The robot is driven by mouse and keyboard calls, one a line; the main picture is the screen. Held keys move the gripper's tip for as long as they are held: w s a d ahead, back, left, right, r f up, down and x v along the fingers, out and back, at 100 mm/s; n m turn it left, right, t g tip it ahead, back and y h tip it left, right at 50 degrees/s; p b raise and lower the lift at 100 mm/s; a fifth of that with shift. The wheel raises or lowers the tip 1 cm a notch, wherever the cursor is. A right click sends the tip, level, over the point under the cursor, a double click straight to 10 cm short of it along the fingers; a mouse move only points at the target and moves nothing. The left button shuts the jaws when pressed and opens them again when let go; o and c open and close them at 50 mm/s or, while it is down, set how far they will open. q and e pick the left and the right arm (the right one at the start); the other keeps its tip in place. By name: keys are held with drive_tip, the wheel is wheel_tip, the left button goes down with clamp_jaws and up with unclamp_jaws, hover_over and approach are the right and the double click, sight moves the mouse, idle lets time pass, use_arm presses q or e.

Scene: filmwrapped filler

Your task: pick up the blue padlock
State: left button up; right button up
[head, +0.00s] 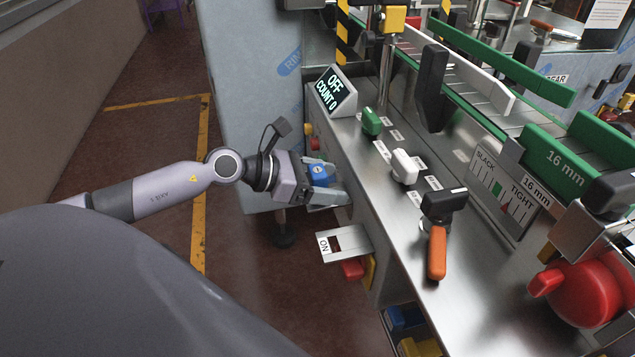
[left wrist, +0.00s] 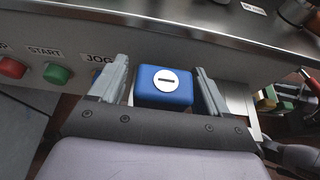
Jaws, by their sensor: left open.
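The blue padlock (head: 319,174) is at the side of the steel machine, below the edge of its top. It is a blue block with a white round disc crossed by a dark bar, clear in the left wrist view (left wrist: 163,87). My left gripper (head: 334,181) is open, with one finger on either side of the padlock; it also shows in the left wrist view (left wrist: 162,76). The gaps between fingers and padlock are narrow, and I cannot tell whether either finger touches. The padlock's shackle and mounting are hidden. My right gripper is not in view.
A red button (left wrist: 12,68) and a green START button (left wrist: 57,73) sit left of the gripper on the machine's side panel. A labelled metal plate (head: 345,243) juts out below, with a red block (head: 352,269) under it. The steel top (head: 400,225) overhangs nearby. Floor to the left is free.

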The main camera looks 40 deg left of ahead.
use_arm(q)
drive_tip(key=c, duration=1.1)
drive_tip(key=shift+c, duration=0.2)
